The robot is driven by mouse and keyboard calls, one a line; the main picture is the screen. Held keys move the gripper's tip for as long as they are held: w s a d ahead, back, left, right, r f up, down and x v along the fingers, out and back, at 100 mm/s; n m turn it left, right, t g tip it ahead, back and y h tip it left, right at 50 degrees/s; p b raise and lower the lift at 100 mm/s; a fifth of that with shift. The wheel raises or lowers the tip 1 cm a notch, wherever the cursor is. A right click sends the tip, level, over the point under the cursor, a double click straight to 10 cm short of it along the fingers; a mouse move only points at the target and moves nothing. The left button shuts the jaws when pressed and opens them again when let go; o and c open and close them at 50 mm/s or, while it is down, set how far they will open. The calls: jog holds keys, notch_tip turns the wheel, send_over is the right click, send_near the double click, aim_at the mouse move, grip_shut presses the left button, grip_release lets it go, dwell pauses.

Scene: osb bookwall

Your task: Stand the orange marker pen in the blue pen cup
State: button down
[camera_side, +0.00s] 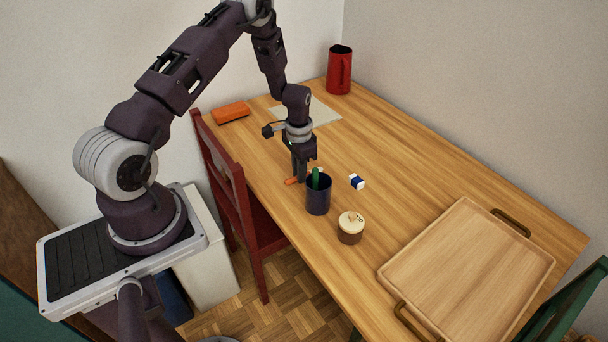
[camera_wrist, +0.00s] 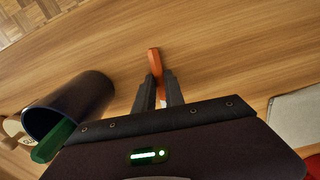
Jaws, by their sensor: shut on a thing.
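The orange marker pen (camera_wrist: 154,61) is between the fingertips of my gripper (camera_wrist: 159,84), which is shut on it. In the side view the orange marker pen (camera_side: 291,181) shows as a short orange end beside my gripper (camera_side: 299,179), low at the table; whether it touches the wood I cannot tell. The blue pen cup (camera_side: 318,197) stands upright just right of and nearer than my gripper, with a green pen (camera_side: 315,178) sticking out of it. In the wrist view the blue pen cup (camera_wrist: 84,97) is at the left, with its mouth towards the lower left.
A blue-and-white eraser (camera_side: 357,181) and a lidded jar (camera_side: 351,228) are near the cup. A wooden tray (camera_side: 465,270) fills the near right. A red pitcher (camera_side: 339,70), paper (camera_side: 322,112) and orange case (camera_side: 230,113) are farther back. A red chair (camera_side: 229,180) stands at the left edge.

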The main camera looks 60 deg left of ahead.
jog(key=shift+r, duration=0.1)
notch_tip(320, 180, up, 27)
jog(key=g, duration=0.2)
jog(key=s+d+f+m+g+y, duration=0.25)
jog(key=s+m+y, duration=0.2)
jog(key=s, duration=0.25)
jog(key=s+d+f+m+g+y, duration=0.1)
jog(key=s+d+f+m+y, duration=0.25)
jog(key=s+m, duration=0.3)
jog(key=w+d+r+m+t+y, duration=0.3)
jog(key=w+m+t, duration=0.1)
jog(key=m+t, duration=0.35)
jog(key=w+d+r+m+t+y, duration=0.2)
jog(key=w+d+m+t+y, duration=0.25)
jog(key=t, duration=0.45)
notch_tip(320, 180, down, 16)
jog(key=m+h, duration=0.1)
jog(key=shift+w+a+m+t+h, duration=0.2)
jog(key=shift+a+m+t+h, duration=0.1)
jog(key=shift+a+m+h, duration=0.1)
